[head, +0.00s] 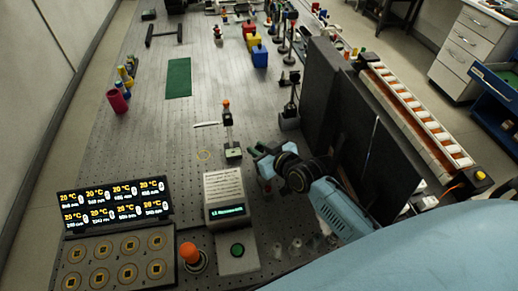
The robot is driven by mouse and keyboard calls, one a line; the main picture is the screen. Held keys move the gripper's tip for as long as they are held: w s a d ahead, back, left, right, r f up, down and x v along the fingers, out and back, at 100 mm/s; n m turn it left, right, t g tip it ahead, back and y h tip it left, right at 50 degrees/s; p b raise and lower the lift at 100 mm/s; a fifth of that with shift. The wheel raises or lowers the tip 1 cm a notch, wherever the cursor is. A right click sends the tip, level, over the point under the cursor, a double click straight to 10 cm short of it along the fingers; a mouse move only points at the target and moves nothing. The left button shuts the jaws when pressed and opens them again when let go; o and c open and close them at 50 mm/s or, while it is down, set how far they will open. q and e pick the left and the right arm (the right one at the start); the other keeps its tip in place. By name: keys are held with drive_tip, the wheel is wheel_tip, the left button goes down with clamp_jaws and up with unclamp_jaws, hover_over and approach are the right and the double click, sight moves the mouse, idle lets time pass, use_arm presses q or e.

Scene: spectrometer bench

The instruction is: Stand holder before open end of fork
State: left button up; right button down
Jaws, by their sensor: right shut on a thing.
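A slim dark post holder (228,119) with an orange top stands upright on a small pale base (233,154) near the middle of the bench in the head view. My right gripper (254,161) reaches in from the right at the base's right side. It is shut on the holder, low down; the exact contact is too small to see. A thin pale strip (206,124) lies flat just left of the post; I cannot tell whether it is the fork. My left gripper is out of view.
A control box (225,198) with a lit display stands in front of the holder. A tall black panel (335,110) is close on the right. The perforated bench is bare around the green mat (178,78).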

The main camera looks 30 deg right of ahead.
drive_tip(key=shift+f, duration=0.1)
drive_tip(key=c, duration=1.2)
unclamp_jaws()
drive_tip(key=shift+c, duration=0.2)
drive_tip(key=v, duration=1.2)
drive_tip(key=shift+p, duration=0.3)
